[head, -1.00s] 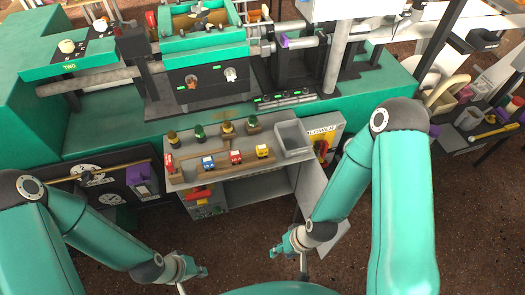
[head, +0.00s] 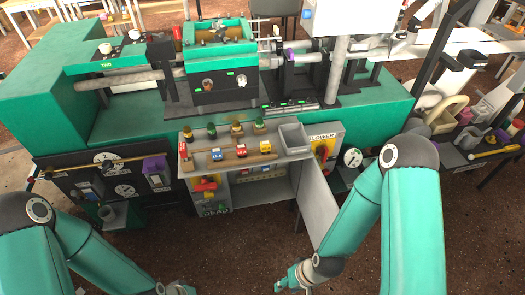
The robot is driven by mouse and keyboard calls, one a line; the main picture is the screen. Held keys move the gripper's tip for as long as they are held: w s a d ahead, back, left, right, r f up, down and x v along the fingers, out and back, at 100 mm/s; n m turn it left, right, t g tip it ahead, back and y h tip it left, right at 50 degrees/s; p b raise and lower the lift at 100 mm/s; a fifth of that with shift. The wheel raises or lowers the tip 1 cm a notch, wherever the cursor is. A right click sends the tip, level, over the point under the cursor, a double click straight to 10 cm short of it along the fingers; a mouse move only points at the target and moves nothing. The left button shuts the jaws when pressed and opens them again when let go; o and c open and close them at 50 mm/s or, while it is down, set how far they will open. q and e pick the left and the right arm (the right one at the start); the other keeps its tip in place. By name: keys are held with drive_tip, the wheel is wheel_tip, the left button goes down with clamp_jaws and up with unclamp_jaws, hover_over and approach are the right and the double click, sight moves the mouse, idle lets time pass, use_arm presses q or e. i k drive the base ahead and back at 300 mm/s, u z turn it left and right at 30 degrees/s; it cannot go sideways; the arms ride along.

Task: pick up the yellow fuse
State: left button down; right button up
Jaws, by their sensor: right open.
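The yellow fuse (head: 265,147) appears to be the small yellow block at the right end of the front row on the grey cabinet's top shelf (head: 285,155). A red block (head: 239,156) and a blue block (head: 216,154) stand to its left. My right gripper (head: 282,286) is open, low at the bottom edge, well below and in front of the shelf, apart from the fuse. My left gripper (head: 182,289) is partly cut off at the bottom edge, also far from the shelf; its jaws are too small to judge.
Plugs with green and yellow tops (head: 237,130) stand behind the blocks. A grey bin (head: 292,138) is right of them. The cabinet's open door (head: 317,208) hangs towards me near my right arm. The green machine (head: 130,125) rises behind. Brown floor in front is clear.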

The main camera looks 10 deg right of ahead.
sight(265, 146)
drive_tip(key=z, duration=0.75)
drive_tip(key=i, duration=0.1)
drive_tip(key=u, duration=2.45)
drive_tip(key=i, duration=0.8)
drive_tip(key=z, duration=1.9)
